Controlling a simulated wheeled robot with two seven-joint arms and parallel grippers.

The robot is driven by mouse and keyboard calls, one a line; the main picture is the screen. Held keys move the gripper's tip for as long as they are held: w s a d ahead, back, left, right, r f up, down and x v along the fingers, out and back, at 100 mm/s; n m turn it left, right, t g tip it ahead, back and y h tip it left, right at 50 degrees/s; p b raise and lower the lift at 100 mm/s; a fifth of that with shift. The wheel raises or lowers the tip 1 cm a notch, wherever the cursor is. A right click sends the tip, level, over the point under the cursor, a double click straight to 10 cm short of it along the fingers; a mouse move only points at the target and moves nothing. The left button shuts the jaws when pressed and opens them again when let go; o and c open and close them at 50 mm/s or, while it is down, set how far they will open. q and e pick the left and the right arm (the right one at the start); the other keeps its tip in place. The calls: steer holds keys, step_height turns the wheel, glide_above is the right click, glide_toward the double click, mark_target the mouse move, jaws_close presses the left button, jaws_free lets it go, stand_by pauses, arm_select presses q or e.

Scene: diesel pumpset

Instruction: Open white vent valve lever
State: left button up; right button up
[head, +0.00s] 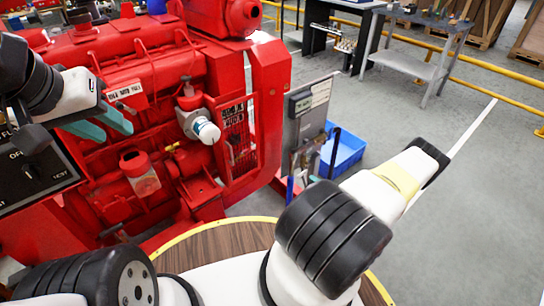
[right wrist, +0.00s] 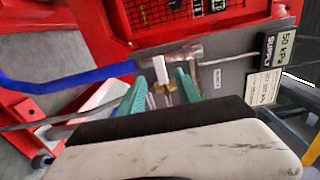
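In the right wrist view a small white lever (right wrist: 160,70) stands on a grey metal valve body (right wrist: 184,57), with brass-coloured parts just below it. A blue hose (right wrist: 70,77) leads to the valve from the left. The teal fingers of my right gripper (right wrist: 161,80) are apart, one on each side of the lever, with gaps visible; contact is not seen. In the head view my right gripper is not clearly seen, and the lever cannot be made out. My left gripper (head: 108,124) has its teal fingers apart and empty, in front of the red engine (head: 150,75).
A grey panel (head: 311,97) stands right of the engine; its supply label (right wrist: 279,50) shows in the wrist view. A blue bin (head: 347,152) is on the floor behind it. A white-capped fitting (head: 206,131) sticks out from the engine.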

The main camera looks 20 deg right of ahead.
mark_target(302, 175)
steer(key=x, duration=0.7)
steer(key=shift+w+a, duration=0.1)
steer(key=shift+w, duration=0.25)
jaws_close()
stand_by(1.1)
